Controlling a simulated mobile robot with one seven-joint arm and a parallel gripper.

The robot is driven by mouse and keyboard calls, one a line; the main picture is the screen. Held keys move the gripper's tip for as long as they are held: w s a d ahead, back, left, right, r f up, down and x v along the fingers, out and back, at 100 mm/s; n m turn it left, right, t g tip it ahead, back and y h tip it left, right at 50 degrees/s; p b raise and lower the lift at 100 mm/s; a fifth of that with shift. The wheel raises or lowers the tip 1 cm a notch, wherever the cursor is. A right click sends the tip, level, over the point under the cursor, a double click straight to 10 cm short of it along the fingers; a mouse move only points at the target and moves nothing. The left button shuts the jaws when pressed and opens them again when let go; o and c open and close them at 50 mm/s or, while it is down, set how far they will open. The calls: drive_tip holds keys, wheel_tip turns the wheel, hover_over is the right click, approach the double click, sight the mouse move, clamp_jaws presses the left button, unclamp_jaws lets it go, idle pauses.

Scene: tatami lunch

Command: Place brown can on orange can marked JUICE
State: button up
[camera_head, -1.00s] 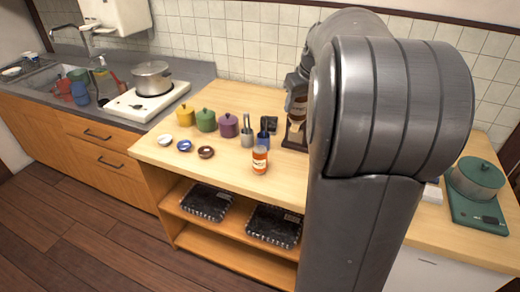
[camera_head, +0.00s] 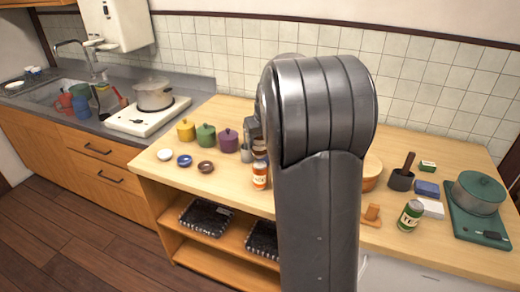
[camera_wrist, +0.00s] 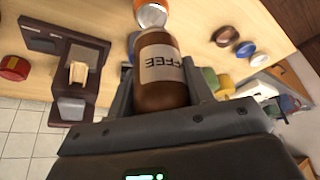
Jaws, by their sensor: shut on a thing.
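The orange can (camera_head: 260,177) with a white label stands upright near the front edge of the wooden counter. Its silver top also shows in the wrist view (camera_wrist: 150,15), just beyond the brown can. The brown can (camera_wrist: 161,85), with a label reading COFFEE, is between the fingers of my gripper (camera_wrist: 170,82), which is shut on it. In the head view the brown can (camera_head: 260,149) shows just above the orange can, partly hidden by my arm. I cannot tell whether the two cans touch.
A purple pot (camera_head: 227,141) and small dishes, including a brown one (camera_head: 205,167), stand left of the orange can. My arm hides the counter's middle.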

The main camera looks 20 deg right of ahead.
sight(260, 149)
drive_tip(key=shift+f, duration=1.85)
drive_tip(key=shift+f, duration=0.1)
drive_tip(key=o, duration=1)
drive_tip(key=shift+o, duration=0.2)
drive_tip(key=v, duration=1.2)
drive_tip(key=s+a+r, duration=0.3)
drive_tip(key=s+a, duration=0.5)
drive_tip(key=s, duration=0.4)
drive_tip(key=s+a+f, duration=0.2)
drive_tip(key=s+a, duration=0.1)
drive_tip(key=s, duration=0.5)
drive_tip(key=s+a+f+t, duration=0.1)
drive_tip(key=s+a+f, duration=0.1)
drive_tip(key=s, duration=0.6)
drive_tip(key=shift+s+a, duration=0.3)
drive_tip(key=shift+a, duration=0.25)
